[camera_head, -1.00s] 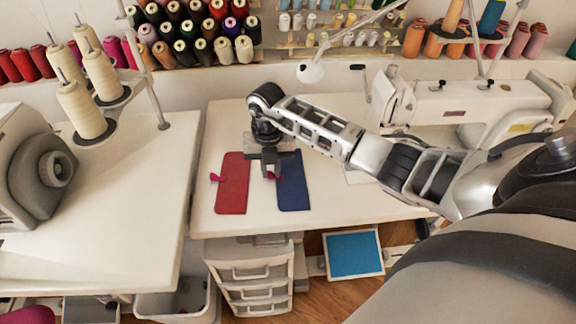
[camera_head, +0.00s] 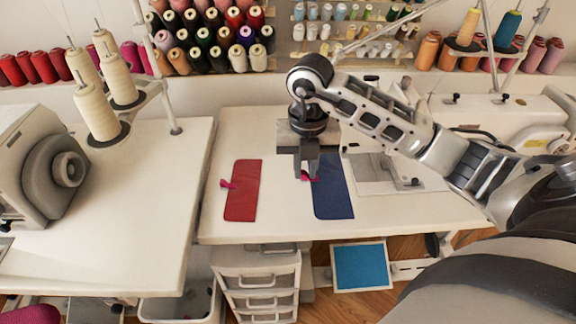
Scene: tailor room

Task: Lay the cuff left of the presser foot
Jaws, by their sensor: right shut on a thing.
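The blue cuff (camera_head: 335,196) is a flat dark strip over the white sewing table, right of a red cuff (camera_head: 244,192). My right gripper (camera_head: 306,174) points down at the blue cuff's left edge and is shut on its magenta tab (camera_head: 304,178). The cuff hangs level or nearly so; whether it clears the table is hard to tell. The sewing machine (camera_head: 510,122) stands at the right, with its grey bed plate (camera_head: 368,181) just right of the cuff. My right arm covers the machine's head, so the presser foot is hidden. My left gripper is not in view.
The red cuff, with its own magenta tab (camera_head: 228,184), lies flat on the white table (camera_head: 222,140). A second table with a grey machine (camera_head: 50,165) and cream thread cones stands left. Thread racks line the wall. Drawers (camera_head: 258,285) stand below the table.

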